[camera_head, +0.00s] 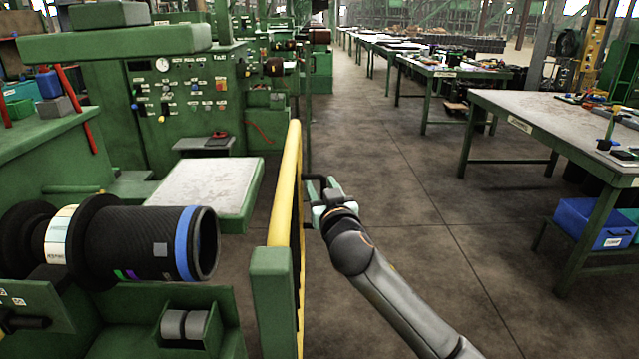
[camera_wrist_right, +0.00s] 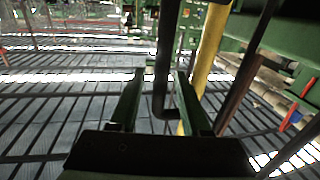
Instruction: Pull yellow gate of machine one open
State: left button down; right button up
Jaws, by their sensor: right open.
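The yellow gate (camera_head: 286,185) stands on edge beside the machine, left of the picture's middle, with a green post (camera_head: 271,300) at its near end. In the right wrist view the gate shows as a yellow bar (camera_wrist_right: 208,55). A black handle (camera_head: 309,180) sticks out from the gate's right side. My right gripper (camera_head: 316,196) is at this handle, on the aisle side. In the wrist view my right gripper (camera_wrist_right: 158,92) is open, and the black handle (camera_wrist_right: 165,65) runs between its two fingers. I cannot tell whether they touch it. My left gripper is not in view.
A black roller with a blue band (camera_head: 187,243) lies on the machine at left. A control panel (camera_head: 185,88) stands behind it. The aisle floor (camera_head: 410,180) is free. A worktable (camera_head: 540,115) stands at right, with a blue bin (camera_head: 592,224) below.

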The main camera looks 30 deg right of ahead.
jog(key=shift+x, duration=0.8)
grip_shut()
dwell(1.0)
